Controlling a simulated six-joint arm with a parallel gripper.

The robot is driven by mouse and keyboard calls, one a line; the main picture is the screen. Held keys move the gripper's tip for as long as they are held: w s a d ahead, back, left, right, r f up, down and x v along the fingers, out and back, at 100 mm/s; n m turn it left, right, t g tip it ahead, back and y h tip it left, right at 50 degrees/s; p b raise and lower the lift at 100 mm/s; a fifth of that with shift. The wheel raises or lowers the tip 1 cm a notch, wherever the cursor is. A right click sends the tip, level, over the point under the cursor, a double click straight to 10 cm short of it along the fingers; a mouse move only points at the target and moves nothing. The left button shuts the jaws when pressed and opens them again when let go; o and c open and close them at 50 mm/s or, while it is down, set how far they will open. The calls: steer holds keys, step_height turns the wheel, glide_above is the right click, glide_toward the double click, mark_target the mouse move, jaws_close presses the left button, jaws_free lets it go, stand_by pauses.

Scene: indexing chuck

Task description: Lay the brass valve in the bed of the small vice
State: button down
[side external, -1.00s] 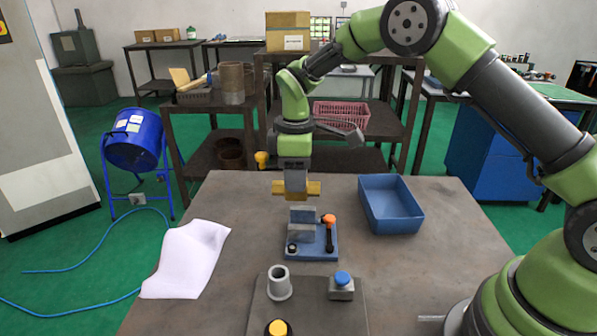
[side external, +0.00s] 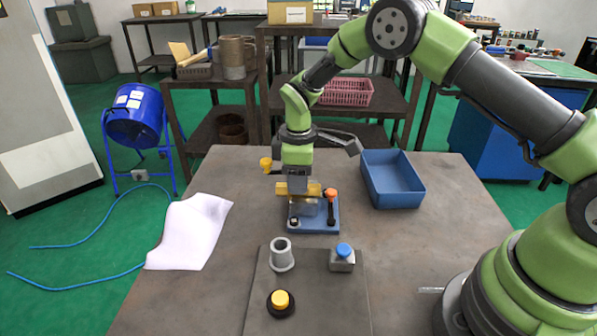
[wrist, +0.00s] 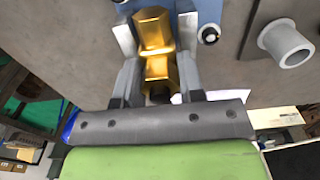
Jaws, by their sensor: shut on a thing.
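The brass valve (side external: 313,188) is held crosswise by my gripper (side external: 298,186), low over the small vice (side external: 328,222). The vice has a blue base, grey jaws and an orange-knobbed handle. In the wrist view the gold hexagonal valve (wrist: 153,30) lies between the fingers of my gripper (wrist: 158,75), and the grey vice jaws show on either side of its far end. The blue vice base (wrist: 206,10) shows beyond. The valve looks at or just above jaw height. I cannot tell whether it touches the bed, which is hidden.
A blue open bin (side external: 392,182) stands right of the vice. In front, a dark plate (side external: 310,300) carries a grey tube (side external: 281,254), a blue-topped block (side external: 342,257) and a yellow button (side external: 281,300). A white sheet (side external: 190,232) lies at the left.

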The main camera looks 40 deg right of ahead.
steer(key=shift+f, duration=0.45)
stand_by(0.8)
steer(key=c, duration=0.6)
jaws_free()
steer(key=shift+c, duration=0.2)
